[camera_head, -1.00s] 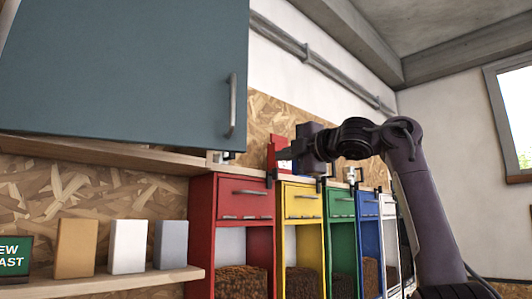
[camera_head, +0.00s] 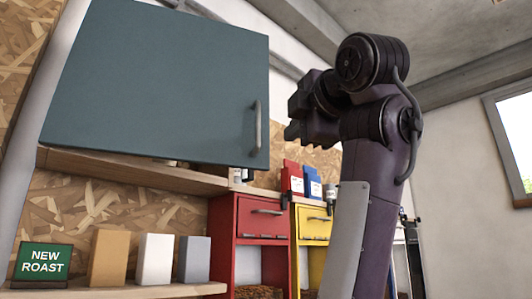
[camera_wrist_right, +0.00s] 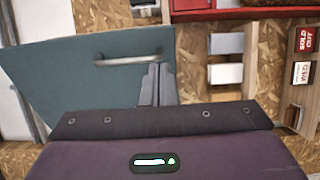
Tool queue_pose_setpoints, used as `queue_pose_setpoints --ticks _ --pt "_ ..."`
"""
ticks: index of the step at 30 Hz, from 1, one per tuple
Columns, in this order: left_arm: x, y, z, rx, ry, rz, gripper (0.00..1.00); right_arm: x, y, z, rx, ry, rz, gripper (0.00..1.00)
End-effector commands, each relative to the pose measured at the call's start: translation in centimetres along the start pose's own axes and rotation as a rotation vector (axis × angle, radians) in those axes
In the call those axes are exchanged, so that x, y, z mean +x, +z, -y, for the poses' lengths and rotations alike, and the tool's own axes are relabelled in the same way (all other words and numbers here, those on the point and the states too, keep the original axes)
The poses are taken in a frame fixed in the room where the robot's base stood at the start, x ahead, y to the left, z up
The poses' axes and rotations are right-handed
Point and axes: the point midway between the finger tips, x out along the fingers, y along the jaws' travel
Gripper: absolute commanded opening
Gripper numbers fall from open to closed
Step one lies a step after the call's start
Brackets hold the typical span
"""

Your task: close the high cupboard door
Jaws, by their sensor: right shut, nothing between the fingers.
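The high cupboard door (camera_head: 160,85) is a flat teal panel with an upright metal handle (camera_head: 257,125) near its right edge. It stands ajar, swung out from the cupboard, whose wooden bottom board (camera_head: 130,170) shows below and behind it. My right gripper (camera_head: 292,131) is shut and empty, just right of the door's handle edge. In the right wrist view the shut fingers (camera_wrist_right: 157,85) overlap the edge of the door (camera_wrist_right: 60,80), close to the handle (camera_wrist_right: 127,59). I cannot tell whether they touch it. My left gripper is out of view.
Below, a shelf (camera_head: 150,292) holds several plain packs and a green sign (camera_head: 42,262).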

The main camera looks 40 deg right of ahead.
Motion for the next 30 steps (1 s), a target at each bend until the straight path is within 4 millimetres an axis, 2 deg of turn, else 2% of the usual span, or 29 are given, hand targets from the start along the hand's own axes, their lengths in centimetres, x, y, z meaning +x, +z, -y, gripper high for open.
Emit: queue_pose_setpoints --ticks 4,15,21,30 --pt "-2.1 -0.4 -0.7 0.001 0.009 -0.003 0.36 3.0 0.1 -0.5 0.000 -0.004 0.003 0.00" --pt "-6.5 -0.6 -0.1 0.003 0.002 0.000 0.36 10.5 0.1 -0.6 -0.002 -0.002 0.004 0.00" --pt "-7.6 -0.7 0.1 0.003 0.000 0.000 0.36 12.3 0.1 -0.3 0.000 0.001 0.003 0.00" --pt "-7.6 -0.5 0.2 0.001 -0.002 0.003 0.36 12.7 0.1 -0.1 0.000 0.003 0.002 0.00"
